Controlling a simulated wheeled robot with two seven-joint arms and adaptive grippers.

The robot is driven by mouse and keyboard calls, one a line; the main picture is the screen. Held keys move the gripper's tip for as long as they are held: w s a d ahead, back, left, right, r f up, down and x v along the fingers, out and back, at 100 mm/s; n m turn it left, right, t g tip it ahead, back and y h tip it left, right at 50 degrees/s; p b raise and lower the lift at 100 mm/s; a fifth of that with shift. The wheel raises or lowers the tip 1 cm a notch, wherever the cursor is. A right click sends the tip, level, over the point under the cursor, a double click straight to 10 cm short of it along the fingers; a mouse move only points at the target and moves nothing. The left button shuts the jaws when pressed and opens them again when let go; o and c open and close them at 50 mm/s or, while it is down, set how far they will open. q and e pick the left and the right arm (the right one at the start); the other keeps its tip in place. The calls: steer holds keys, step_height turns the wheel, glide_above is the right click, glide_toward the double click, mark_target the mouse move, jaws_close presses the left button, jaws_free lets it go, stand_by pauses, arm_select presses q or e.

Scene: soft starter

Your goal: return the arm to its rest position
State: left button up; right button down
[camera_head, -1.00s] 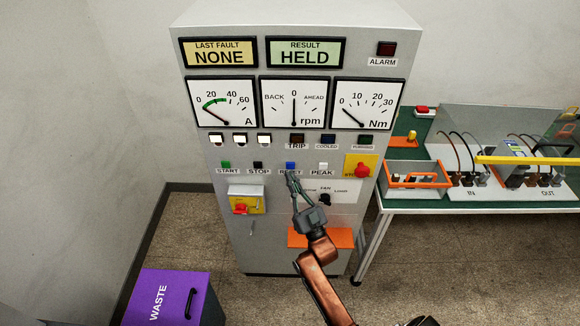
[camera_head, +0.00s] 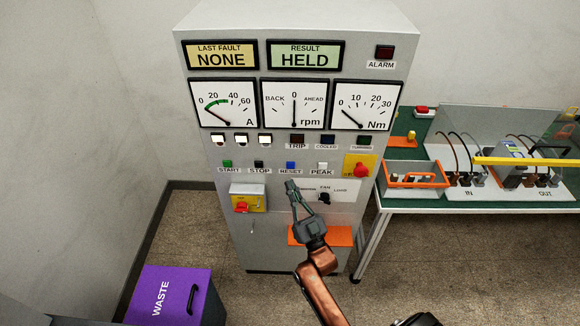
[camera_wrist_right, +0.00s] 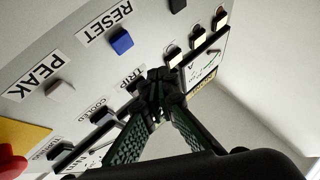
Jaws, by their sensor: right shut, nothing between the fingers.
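My right gripper (camera_head: 292,186) is shut and empty in front of the grey cabinet (camera_head: 262,262), just below the blue RESET button (camera_head: 291,165). Its arm comes up from the bottom of the head view. In the right wrist view the shut fingertips (camera_wrist_right: 160,82) show against the panel, with the blue RESET button (camera_wrist_right: 121,41) apart from them. The display under RESULT (camera_head: 305,55) reads HELD, and the one under LAST FAULT (camera_head: 220,56) reads NONE. My left gripper is not in view.
A red knob on a yellow plate (camera_head: 360,167) and a black selector (camera_head: 324,197) are to the gripper's right. An orange ledge (camera_head: 340,236) sticks out below. A purple WASTE bin (camera_head: 165,295) stands at lower left, a green-topped bench (camera_head: 400,204) at right.

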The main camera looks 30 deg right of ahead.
stand_by(0.3)
steer(key=s+f+g+y, duration=0.1)
steer(key=s+f+g, duration=0.4)
steer(key=f, duration=0.5)
steer(key=s+f+g, duration=0.2)
steer(key=f+g, duration=0.4)
steer(key=f, duration=0.4)
steer(key=s+f+g, duration=0.4)
steer(key=s+g, duration=0.2)
steer(key=s, duration=0.7)
steer(key=s+f+g, duration=0.5)
steer(key=s, duration=0.8)
steer(key=s+f+n+g, duration=0.1)
steer(key=s+f, duration=0.2)
steer(key=f, duration=2.6)
steer(key=s+f+g, duration=0.1)
steer(key=s+f, duration=1.6)
steer(key=s, duration=0.4)
steer(key=shift+a+n+g, duration=0.4)
